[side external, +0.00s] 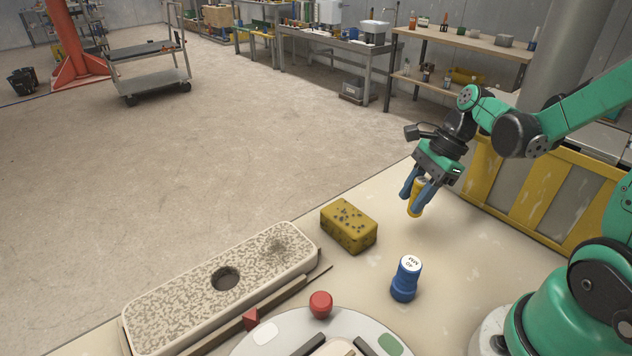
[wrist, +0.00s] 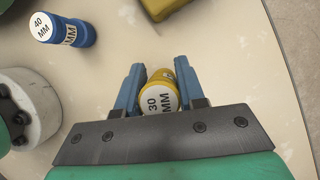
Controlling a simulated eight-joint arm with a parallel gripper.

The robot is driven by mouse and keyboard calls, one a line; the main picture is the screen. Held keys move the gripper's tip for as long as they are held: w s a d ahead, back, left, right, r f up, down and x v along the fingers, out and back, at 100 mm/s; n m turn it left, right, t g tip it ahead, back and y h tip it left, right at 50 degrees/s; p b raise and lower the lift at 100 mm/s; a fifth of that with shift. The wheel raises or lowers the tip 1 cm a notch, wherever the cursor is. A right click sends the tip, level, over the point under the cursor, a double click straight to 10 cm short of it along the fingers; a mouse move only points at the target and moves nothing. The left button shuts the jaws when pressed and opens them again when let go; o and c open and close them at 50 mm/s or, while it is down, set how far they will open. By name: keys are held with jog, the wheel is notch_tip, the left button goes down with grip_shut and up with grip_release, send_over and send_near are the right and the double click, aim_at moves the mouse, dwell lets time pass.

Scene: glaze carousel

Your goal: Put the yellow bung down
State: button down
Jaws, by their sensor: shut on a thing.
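The yellow bung (side external: 417,197) is held between the blue fingers of my gripper (side external: 414,196), above the cream table at the right. In the wrist view the yellow bung (wrist: 161,92) has a white end marked "30 MM" facing the camera. My gripper (wrist: 160,88) is shut on it there, with a finger on each side. In the side view the bung's lower end looks clear of the tabletop, though the exact gap is hard to tell.
A blue bung (side external: 405,279) marked "40 MM" stands on the table (side external: 455,245). A speckled yellow block (side external: 349,226) lies left of it. A long speckled slab (side external: 190,300) with a round hole and a grey disc with a red knob (side external: 320,304) are nearer. Bare table lies below my gripper.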

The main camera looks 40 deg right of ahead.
aim_at(410, 214)
jog(key=shift+f, duration=2.15)
jog(key=shift+f, duration=0.1)
jog(key=c, duration=0.5)
grip_release()
jog(key=shift+c, duration=0.2)
jog(key=v, duration=0.7)
jog(key=a+r+n+t+h, duration=0.2)
jog(key=a+n, duration=0.3)
jog(key=n, duration=0.6)
jog(key=w+a+r+n+t+h, duration=0.1)
jog(key=a+n, duration=0.4)
jog(key=n, duration=0.6)
jog(key=shift+w+a+r+n+t+h, duration=0.25)
jog(key=shift+r+t+h, duration=0.45)
jog(key=shift+r+t, duration=0.5)
